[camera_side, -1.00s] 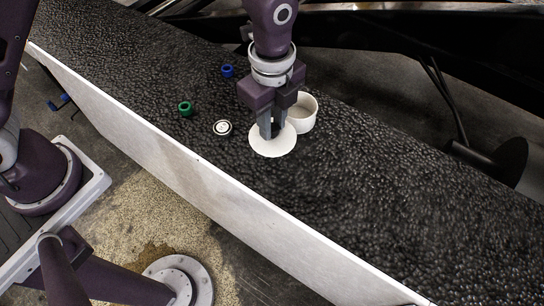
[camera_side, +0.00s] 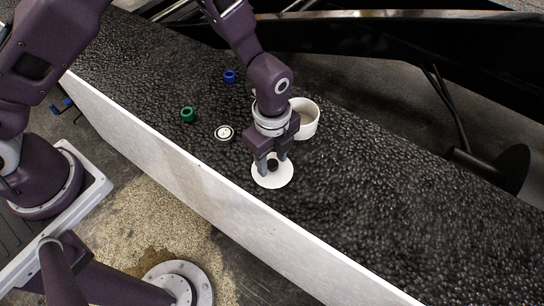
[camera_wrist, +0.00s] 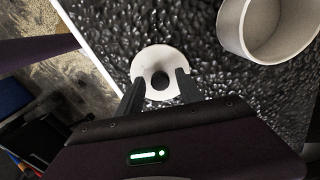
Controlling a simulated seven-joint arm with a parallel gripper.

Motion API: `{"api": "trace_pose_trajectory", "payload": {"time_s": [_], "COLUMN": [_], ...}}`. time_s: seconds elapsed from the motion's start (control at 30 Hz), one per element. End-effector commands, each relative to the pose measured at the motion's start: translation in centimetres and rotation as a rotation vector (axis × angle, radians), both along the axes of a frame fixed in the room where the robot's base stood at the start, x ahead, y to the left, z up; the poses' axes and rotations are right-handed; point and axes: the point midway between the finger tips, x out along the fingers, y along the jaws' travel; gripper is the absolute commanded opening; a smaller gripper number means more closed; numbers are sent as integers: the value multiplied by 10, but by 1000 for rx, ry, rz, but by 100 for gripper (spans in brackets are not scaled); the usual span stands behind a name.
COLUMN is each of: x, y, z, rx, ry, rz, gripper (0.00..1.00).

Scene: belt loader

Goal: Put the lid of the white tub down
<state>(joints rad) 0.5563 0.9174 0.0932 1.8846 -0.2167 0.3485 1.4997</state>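The lid (camera_side: 272,179) is a white disc with a dark round knob; it appears to lie flat on the black bumpy belt, in front of the white tub. In the wrist view the lid (camera_wrist: 158,59) shows whole, with its knob between my fingertips. My gripper (camera_side: 273,164) is open just over the lid; in the wrist view my gripper (camera_wrist: 160,78) has white lid surface showing between each finger and the knob. The white tub (camera_side: 305,121) stands upright and uncovered behind my gripper, partly hidden by it; it also shows at upper right in the wrist view (camera_wrist: 233,28).
A green ring-like piece (camera_side: 187,114), a blue one (camera_side: 230,76) and a small white-and-black round piece (camera_side: 224,133) lie on the belt (camera_side: 400,205) to the left. A pale side wall (camera_side: 190,165) edges the belt. The belt's right side is clear.

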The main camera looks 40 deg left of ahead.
Motion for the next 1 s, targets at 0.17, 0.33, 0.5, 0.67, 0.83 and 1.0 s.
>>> {"api": "trace_pose_trajectory", "payload": {"time_s": [0.17,0.33,0.5,0.67,0.83,1.0], "x": [0,0,1,1,1,0], "y": [0,-1,-1,-1,0,0], "z": [0,5,43,87,116,123], "rx": [0,-1,-4,-4,-2,0], "ry": [0,-1,-6,-5,-2,1], "rz": [0,-1,-2,-1,-1,-1], "gripper": [46,46,46,46,46,46]}}
